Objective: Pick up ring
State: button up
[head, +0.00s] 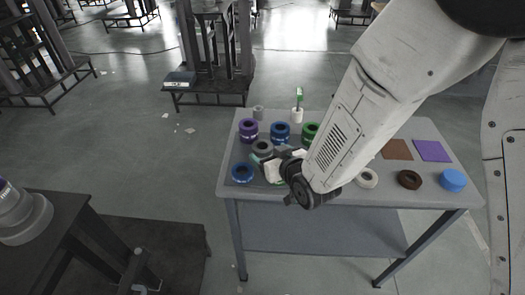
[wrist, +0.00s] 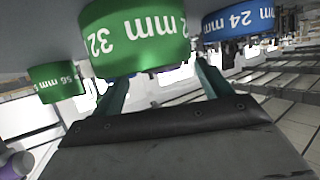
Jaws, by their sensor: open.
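Several rings stand on the grey table (head: 345,192). In the head view they include a purple ring (head: 248,130), a blue ring (head: 280,132), a green ring (head: 310,131), a grey ring (head: 262,148) and a front blue ring (head: 242,172). A white ring (head: 367,178) and a brown ring (head: 409,180) lie to the right. My gripper (head: 260,166) is low over the table's left part, open. In the wrist view a green ring marked 32 mm (wrist: 135,38) shows beyond the open teal fingers (wrist: 162,70). I cannot tell whether they touch it.
The wrist view also shows a blue ring marked 24 mm (wrist: 238,20) and a green ring marked 56 mm (wrist: 57,84). A brown square (head: 397,149), a purple square (head: 432,151) and a blue cylinder (head: 452,180) occupy the table's right. My arm hides its middle.

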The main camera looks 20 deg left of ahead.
aim_at(266, 151)
jog(key=x, duration=0.3)
jog(key=shift+f, duration=0.15)
jog(key=c, duration=1.2)
